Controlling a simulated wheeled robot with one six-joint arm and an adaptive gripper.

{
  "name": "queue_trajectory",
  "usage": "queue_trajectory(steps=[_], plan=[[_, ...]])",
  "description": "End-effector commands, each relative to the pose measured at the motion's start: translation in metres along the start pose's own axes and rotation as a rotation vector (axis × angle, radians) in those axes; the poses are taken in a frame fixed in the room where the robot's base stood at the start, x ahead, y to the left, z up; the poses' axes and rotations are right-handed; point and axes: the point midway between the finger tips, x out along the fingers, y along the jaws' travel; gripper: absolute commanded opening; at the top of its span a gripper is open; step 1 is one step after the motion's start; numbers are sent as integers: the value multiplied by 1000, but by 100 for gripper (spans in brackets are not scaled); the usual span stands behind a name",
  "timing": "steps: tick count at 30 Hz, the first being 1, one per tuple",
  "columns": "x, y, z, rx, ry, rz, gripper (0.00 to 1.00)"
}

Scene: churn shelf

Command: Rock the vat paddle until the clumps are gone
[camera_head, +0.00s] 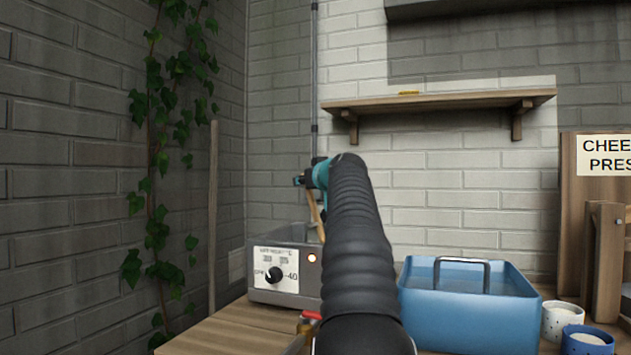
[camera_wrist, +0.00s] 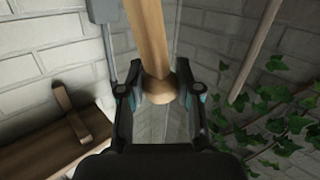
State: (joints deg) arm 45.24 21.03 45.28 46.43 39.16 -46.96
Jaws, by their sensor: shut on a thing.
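The grey metal vat (camera_head: 287,290) stands on the wooden bench at the middle left of the head view. Its front has a white dial panel (camera_head: 275,275) with a black knob, and a small lamp glows. The wooden paddle handle (camera_head: 315,214) rises out of the vat, tilted. My gripper (camera_head: 304,181) is at the handle's upper end, partly hidden by my arm. In the wrist view my gripper (camera_wrist: 160,90) has its two fingers on either side of the wooden paddle (camera_wrist: 148,40), at its rounded knob. The vat's inside and any clumps are hidden.
A blue tub (camera_head: 470,310) with a metal handle stands right of my arm. Two small cups (camera_head: 562,318) and a wooden cheese press (camera_head: 590,230) are farther right. A wall shelf (camera_head: 440,102) hangs above. Ivy (camera_head: 160,150) climbs the left wall. A red-handled tap shows below the vat.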

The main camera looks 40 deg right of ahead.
Motion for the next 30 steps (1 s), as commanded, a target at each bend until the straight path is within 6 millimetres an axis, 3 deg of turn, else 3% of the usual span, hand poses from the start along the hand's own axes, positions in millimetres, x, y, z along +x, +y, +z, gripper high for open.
queue_trajectory(steps=[9,26,27,29,30], plan=[[12,-13,6,4,-3,-7,0],[14,-15,6,5,-3,-7,0],[14,-15,6,5,-3,-7,41],[14,-15,6,5,-3,-6,56],[14,-14,6,4,-2,-5,58]])
